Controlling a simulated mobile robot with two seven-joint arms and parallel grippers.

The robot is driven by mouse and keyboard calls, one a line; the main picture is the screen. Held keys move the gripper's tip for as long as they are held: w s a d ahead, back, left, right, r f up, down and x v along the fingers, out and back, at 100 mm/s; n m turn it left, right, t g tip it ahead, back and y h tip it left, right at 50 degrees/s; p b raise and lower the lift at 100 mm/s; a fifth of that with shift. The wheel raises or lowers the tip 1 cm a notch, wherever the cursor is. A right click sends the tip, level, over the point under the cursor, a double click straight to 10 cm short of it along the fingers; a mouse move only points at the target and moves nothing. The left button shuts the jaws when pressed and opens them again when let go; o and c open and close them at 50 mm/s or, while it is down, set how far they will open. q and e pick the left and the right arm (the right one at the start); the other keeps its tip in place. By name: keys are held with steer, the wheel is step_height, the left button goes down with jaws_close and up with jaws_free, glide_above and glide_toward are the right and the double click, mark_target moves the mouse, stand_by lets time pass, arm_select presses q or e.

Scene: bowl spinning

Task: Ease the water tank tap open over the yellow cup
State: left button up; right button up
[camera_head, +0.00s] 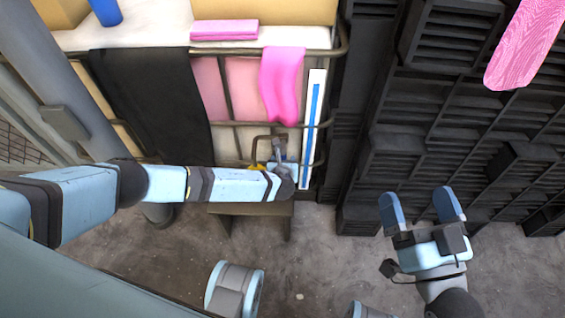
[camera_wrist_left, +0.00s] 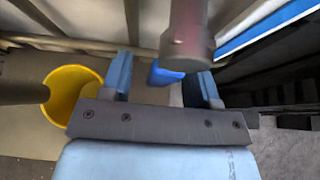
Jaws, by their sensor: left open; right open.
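The yellow cup (camera_wrist_left: 62,108) shows in the left wrist view, left of my left gripper (camera_wrist_left: 160,85). A dark rounded bar crosses part of the cup. A grey metal cylinder (camera_wrist_left: 186,35), possibly part of the tap, stands in front of the gap between the open fingers; contact cannot be told. A small blue piece (camera_wrist_left: 160,74) shows between the fingers. In the head view my left gripper (camera_head: 281,155) is by the rail, mostly hidden by its arm, with a sliver of yellow (camera_head: 255,167) beside it. My right gripper (camera_head: 422,200) is open and empty over the floor.
A brown stool (camera_head: 250,209) stands below my left arm. A metal rail (camera_head: 322,140) with black and pink cloths (camera_head: 283,80) runs behind it. A white and blue strip (camera_head: 314,125) is right of the gripper. Dark crates (camera_head: 460,90) fill the right.

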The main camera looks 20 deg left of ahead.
arm_select(q)
steer(key=shift+d, duration=0.15)
steer(key=shift+w+d, duration=0.1)
steer(key=shift+d, duration=0.2)
